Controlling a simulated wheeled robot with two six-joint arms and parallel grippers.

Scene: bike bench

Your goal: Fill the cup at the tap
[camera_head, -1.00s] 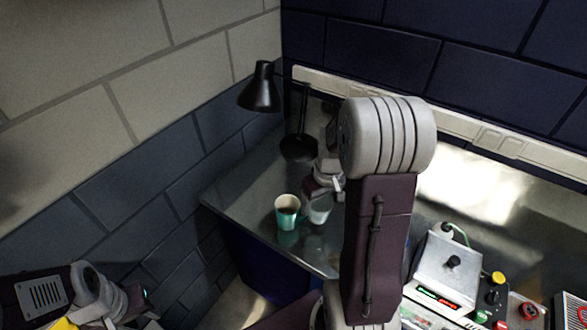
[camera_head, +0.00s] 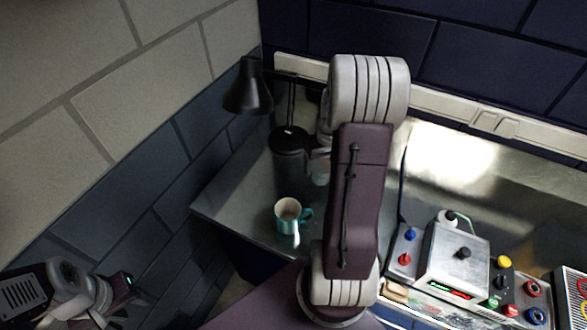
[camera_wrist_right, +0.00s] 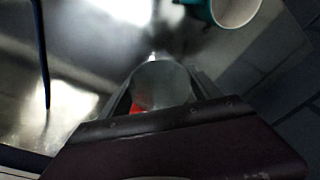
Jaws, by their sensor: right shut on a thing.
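My right gripper (camera_wrist_right: 158,100) is shut on a grey, see-through-looking cup (camera_wrist_right: 160,84), seen from above in the right wrist view. In the head view this cup (camera_head: 320,172) is partly hidden by my right arm and sits behind the mug, near the lamp base. A teal mug (camera_head: 287,222) with a pale inside stands upright on the metal bench; its edge also shows in the right wrist view (camera_wrist_right: 236,10). My left gripper (camera_head: 124,288) is low at the left, away from the bench; its fingers are unclear. I see no tap.
A black desk lamp (camera_head: 248,90) stands at the back left of the metal bench (camera_head: 235,195), close to the held cup. A control box (camera_head: 455,255) with coloured knobs lies at the right. Walls close off the left and back.

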